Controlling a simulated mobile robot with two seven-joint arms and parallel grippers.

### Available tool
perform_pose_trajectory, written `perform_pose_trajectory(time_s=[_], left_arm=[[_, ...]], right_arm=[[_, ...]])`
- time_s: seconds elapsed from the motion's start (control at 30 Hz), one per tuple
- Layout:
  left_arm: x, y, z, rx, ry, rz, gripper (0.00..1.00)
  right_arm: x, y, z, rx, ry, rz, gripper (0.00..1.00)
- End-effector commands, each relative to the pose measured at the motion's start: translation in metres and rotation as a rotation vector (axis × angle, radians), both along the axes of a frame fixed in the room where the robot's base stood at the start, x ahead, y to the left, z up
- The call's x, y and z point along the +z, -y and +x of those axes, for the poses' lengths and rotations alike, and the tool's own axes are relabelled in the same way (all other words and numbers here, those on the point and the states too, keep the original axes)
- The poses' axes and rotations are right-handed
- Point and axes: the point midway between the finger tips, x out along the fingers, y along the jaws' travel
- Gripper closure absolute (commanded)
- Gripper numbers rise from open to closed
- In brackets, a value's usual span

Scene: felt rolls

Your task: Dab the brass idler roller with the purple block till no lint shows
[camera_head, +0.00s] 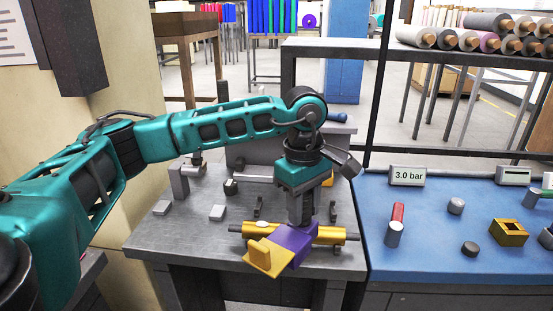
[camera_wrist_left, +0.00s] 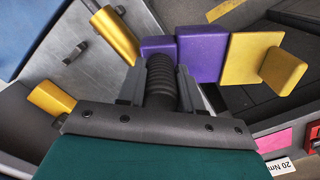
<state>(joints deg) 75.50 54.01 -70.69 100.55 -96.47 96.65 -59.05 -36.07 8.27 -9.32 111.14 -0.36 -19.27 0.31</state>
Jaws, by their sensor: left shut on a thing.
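My left gripper (camera_head: 301,221) reaches down from above and is shut on the purple block (camera_head: 291,243). In the left wrist view the block (camera_wrist_left: 198,57) shows beyond the fingers (camera_wrist_left: 163,80). The brass idler roller (camera_head: 330,235) lies crosswise just behind the block, its middle hidden by the gripper and block. I cannot tell whether block and roller touch. A yellow plate with a raised tab (camera_head: 268,257) adjoins the block's left side. My right gripper is out of view.
The grey bench (camera_head: 165,240) holds small grey blocks (camera_head: 217,212) and posts behind the roller. To the right, a blue bench top (camera_head: 420,258) carries a yellow square holder (camera_head: 508,232), a "3.0 bar" display (camera_head: 408,176) and small cylinders. A dark frame post stands between.

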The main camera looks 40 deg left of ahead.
Motion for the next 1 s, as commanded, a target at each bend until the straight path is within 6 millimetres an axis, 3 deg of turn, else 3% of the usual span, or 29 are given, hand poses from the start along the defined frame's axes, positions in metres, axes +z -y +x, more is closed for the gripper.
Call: perform_pose_trajectory(time_s=[0.3,0.5,0.7,1.0], left_arm=[[0.034,-0.047,0.017,0.828,0.025,-0.016,1.00],[0.052,-0.071,0.022,1.270,0.039,-0.018,1.00],[0.061,-0.084,0.023,1.519,0.048,-0.015,1.00],[0.063,-0.087,0.024,1.578,0.051,-0.014,1.00]], right_arm=[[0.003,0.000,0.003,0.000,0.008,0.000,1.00],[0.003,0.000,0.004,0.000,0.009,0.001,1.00],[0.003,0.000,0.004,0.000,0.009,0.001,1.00],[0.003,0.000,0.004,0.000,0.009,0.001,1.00]])
